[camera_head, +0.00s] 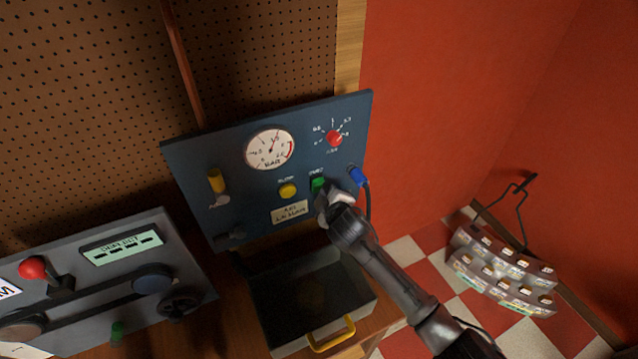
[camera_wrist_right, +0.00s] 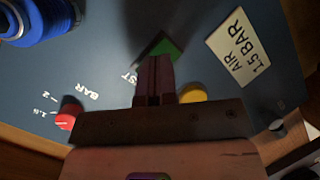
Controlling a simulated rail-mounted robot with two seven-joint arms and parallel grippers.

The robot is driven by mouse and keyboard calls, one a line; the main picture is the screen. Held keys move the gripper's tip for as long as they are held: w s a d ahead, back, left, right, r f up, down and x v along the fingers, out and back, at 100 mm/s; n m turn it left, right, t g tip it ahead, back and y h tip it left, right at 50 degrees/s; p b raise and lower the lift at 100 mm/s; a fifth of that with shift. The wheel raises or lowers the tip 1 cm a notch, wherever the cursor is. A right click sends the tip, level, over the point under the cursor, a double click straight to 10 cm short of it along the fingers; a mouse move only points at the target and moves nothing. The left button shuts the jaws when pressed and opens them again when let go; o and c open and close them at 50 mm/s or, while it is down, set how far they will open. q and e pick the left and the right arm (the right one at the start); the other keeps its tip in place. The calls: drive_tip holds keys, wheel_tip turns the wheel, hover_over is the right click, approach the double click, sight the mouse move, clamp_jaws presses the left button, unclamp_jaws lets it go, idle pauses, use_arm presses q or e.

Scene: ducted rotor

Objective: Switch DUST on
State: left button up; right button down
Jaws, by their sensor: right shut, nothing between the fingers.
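The DUST switch (camera_head: 318,184) is a small green control on the blue panel (camera_head: 225,165), with its label just above it. My right gripper (camera_head: 335,205) is shut and empty, just below the switch in the head view. In the right wrist view, the shut fingers (camera_wrist_right: 155,65) point at the green switch (camera_wrist_right: 162,46) and cover part of it. I cannot tell whether they touch it, or which way the switch is set. My left gripper is not in view.
A yellow button (camera_head: 288,190) sits left of the switch, and a blue hose fitting (camera_head: 357,176) sits right. A red knob (camera_head: 334,139) and a gauge (camera_head: 270,150) are above. An open drawer (camera_head: 300,335) with a yellow handle (camera_head: 332,335) stands below.

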drive_tip(key=shift+w+a+r, duration=0.15)
drive_tip(key=shift+w+a, duration=0.05)
drive_tip(key=shift+w, duration=0.1)
drive_tip(key=shift+w+r, duration=0.1)
drive_tip(key=shift+w, duration=0.1)
idle(0.7)
drive_tip(key=shift+w+a+r, duration=0.1)
drive_tip(key=shift+w+a, duration=0.05)
idle(0.3)
drive_tip(key=shift+s+d+f+p, duration=0.2)
drive_tip(key=shift+s+p, duration=0.1)
drive_tip(key=shift+s, duration=0.1)
drive_tip(key=shift+s+d+f+p, duration=0.2)
drive_tip(key=shift+s+p, duration=0.05)
drive_tip(key=shift+s, duration=0.1)
